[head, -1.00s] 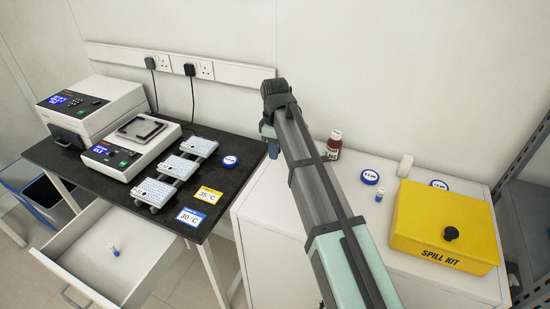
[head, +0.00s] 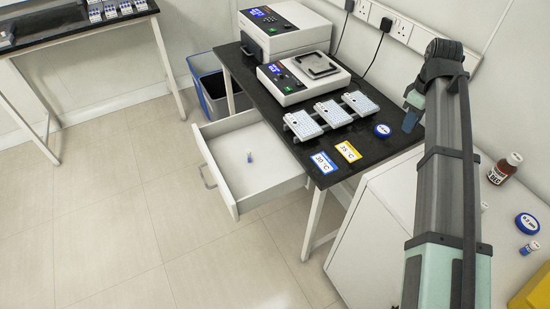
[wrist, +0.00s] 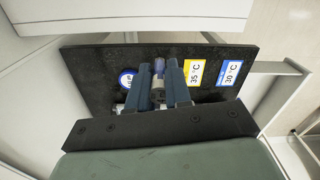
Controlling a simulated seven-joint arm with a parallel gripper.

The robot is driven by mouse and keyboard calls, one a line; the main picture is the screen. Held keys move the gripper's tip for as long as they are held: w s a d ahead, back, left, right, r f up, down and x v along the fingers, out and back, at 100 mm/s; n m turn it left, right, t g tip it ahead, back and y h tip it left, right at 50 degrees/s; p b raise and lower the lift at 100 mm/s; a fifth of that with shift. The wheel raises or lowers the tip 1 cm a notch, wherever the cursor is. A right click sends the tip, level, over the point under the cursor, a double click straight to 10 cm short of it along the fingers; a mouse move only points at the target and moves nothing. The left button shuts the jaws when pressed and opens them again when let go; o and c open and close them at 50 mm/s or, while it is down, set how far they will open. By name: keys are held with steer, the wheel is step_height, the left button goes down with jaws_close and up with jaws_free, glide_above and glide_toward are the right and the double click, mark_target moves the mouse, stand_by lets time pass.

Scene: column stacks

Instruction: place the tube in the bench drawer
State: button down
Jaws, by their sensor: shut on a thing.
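A small tube (wrist: 158,84) with a blue end is held between the two blue fingers of my gripper (wrist: 159,90) in the wrist view. In the head view my gripper (head: 411,112) hangs above the right end of the black bench, and the tube in it cannot be made out. The bench drawer (head: 222,125) is pulled open below the bench's front left. A small blue-capped tube (head: 249,157) stands inside it, with much bare floor around it.
The black bench (head: 318,178) carries heater blocks (head: 332,112), a blue disc (head: 382,131), a 35 °C label (head: 348,151) and a 30 °C label (head: 325,162). A brown bottle (head: 504,168) and another small tube (head: 529,248) stand on the white cabinet at right.

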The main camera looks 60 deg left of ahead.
steer(key=s+a+f+n, duration=0.2)
steer(key=s+a+f, duration=0.1)
steer(key=s+a, duration=0.55)
steer(key=s+a+f+n, duration=0.2)
steer(key=s+a+f, duration=0.1)
steer(key=s+a, duration=0.55)
steer(key=m, duration=0.3)
glide_above(229, 157)
step_height(229, 157, down, 11)
steer(key=shift+a+f, duration=0.1)
steer(key=shift+f, duration=5.05)
steer(key=shift+f, duration=0.2)
steer(key=c, duration=1.1)
jaws_free()
steer(key=shift+o, duration=0.2)
